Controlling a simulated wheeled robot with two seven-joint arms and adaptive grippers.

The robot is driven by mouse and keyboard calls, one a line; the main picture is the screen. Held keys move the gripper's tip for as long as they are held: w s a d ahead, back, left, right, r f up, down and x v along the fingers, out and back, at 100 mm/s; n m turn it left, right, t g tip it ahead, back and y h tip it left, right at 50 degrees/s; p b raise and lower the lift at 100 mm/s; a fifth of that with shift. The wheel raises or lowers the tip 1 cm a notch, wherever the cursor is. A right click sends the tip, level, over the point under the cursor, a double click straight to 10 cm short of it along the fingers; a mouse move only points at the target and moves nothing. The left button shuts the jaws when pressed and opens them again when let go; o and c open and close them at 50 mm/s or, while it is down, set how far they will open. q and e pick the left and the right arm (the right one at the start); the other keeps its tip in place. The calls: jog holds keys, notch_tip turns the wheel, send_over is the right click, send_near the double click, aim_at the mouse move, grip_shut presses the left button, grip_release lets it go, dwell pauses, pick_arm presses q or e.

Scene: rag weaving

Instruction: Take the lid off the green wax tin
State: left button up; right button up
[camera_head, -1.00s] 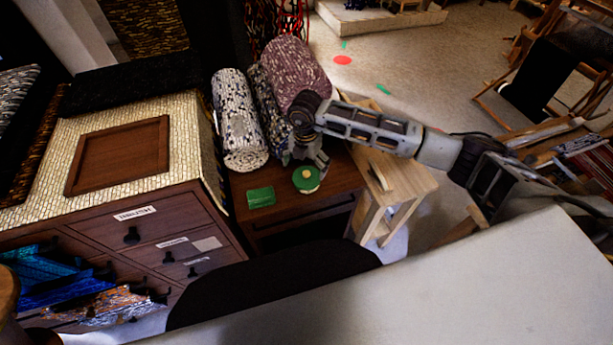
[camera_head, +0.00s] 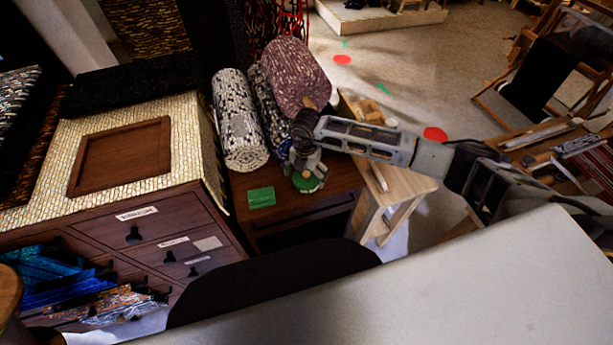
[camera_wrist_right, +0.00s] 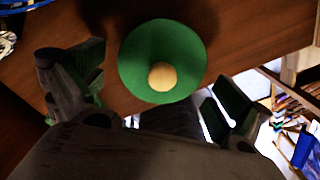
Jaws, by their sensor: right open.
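The round green wax tin (camera_head: 307,183) stands on the dark brown wooden top, with its lid on. In the right wrist view the green lid (camera_wrist_right: 140,55) with a pale round wooden knob (camera_wrist_right: 162,76) shows from above, at the upper middle. My right gripper (camera_head: 304,172) is over the tin in the head view and hides part of it. In the right wrist view its two fingers are spread apart, one left and one right of the lid, with nothing between them. My left gripper is not in view.
A light wooden stool (camera_head: 405,186) stands to the right. A drawer cabinet (camera_head: 150,222) stands at the left.

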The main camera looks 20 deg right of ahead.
aim_at(306, 174)
jog(key=c, duration=1.1)
jog(key=shift+s, duration=0.15)
jog(key=shift+c, duration=1.3)
jog(key=shift+s+f, duration=0.1)
jog(key=shift+c, duration=0.3)
jog(key=shift+w+r, duration=0.2)
jog(key=shift+r, duration=0.55)
grip_shut()
notch_tip(306, 174, up, 9)
jog(key=shift+f+b, duration=0.1)
jog(key=shift+b, duration=0.25)
